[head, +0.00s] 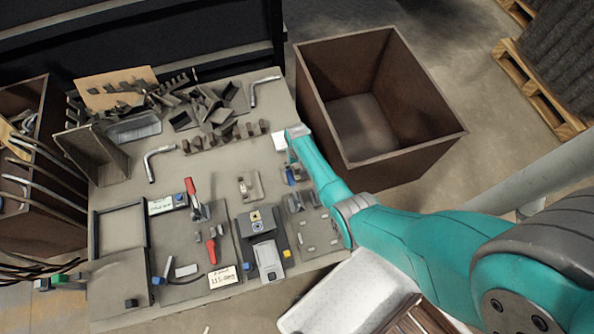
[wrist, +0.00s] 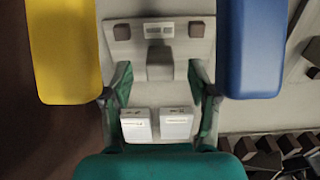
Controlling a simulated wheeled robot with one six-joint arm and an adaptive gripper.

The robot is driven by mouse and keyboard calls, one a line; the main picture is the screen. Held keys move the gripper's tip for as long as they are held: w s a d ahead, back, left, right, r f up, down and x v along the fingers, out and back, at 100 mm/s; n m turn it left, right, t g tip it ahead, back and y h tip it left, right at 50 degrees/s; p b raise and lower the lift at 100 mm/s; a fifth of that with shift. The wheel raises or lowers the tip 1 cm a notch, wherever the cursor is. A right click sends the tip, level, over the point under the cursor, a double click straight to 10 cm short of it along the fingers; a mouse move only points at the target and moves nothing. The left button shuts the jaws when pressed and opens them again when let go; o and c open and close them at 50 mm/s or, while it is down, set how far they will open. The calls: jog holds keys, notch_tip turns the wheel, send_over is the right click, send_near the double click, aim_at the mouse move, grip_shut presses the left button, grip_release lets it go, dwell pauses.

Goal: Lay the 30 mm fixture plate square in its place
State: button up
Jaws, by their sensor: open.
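My gripper (head: 291,174) is over the right side of the table, close to the brown crate. In the wrist view its yellow and blue fingers (wrist: 158,50) stand wide apart with nothing held between them. Below, between the fingers, lies a pale grey plate (wrist: 185,52) with two dark square blocks, a label and a dark block in the middle. It may be the fixture plate; its size cannot be read. My arm mostly hides this spot in the head view. A small beige plate (head: 249,187) lies to the left of my gripper. I cannot tell which spot is the plate's place.
The open brown crate (head: 430,155) stands against the table's right side. Red-handled clamps (head: 192,192), a grey device (head: 262,250) and a pinned panel (head: 318,238) occupy the front.

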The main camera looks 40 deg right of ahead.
jog(key=shift+f, duration=1.15)
grip_shut()
